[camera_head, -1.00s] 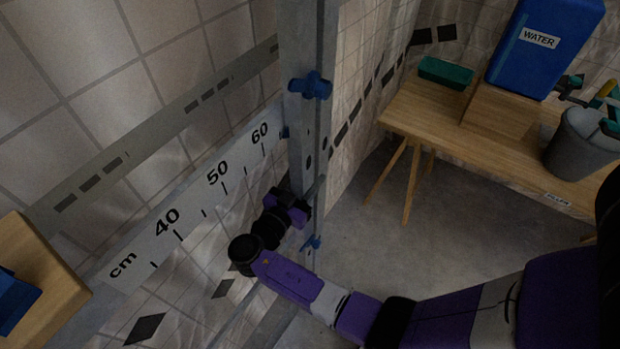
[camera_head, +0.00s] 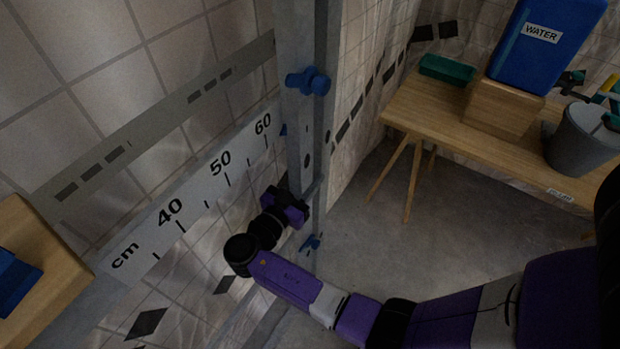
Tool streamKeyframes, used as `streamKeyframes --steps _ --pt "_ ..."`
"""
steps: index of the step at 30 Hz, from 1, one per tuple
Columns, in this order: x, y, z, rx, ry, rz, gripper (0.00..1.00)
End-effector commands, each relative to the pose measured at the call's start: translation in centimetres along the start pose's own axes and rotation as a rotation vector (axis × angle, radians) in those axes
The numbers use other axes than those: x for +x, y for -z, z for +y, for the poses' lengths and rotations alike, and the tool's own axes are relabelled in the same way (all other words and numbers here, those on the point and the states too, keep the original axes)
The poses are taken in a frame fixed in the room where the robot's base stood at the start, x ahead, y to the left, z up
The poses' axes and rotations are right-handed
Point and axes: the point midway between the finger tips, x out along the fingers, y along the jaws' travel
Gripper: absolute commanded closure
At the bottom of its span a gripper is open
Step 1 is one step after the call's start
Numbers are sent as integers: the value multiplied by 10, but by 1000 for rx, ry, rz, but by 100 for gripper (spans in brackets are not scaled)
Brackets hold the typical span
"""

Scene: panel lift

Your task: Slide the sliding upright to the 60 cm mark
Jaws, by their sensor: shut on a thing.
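The sliding upright (camera_head: 299,130) is a tall grey post with a blue knob (camera_head: 308,81) high on it and another blue knob (camera_head: 311,242) lower down. It stands just right of the 60 mark on the white cm scale (camera_head: 190,195), which shows 40, 50 and 60. A blue pointer (camera_head: 283,130) on the post's left edge sits a little right of the 60 tick. My gripper (camera_head: 297,204) is at the post's lower part, shut on the upright. The fingertips are partly hidden by the gripper's purple body.
A grey slotted rail (camera_head: 150,130) runs above the scale on the tiled wall. A wooden table (camera_head: 450,135) at right holds a blue WATER container (camera_head: 545,45), a green box (camera_head: 446,69) and a grey bucket (camera_head: 582,140). A wooden block (camera_head: 40,260) is at lower left. The floor between is clear.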

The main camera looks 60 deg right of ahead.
Motion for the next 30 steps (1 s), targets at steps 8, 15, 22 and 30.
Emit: streamKeyframes --steps 8,15,22,30 --pt "-17 -2 0 -4 13 1 100" --pt "-16 -2 0 -3 12 1 45" --pt "-16 -2 0 -3 11 1 45" --pt "-38 -4 -1 -1 16 1 45"
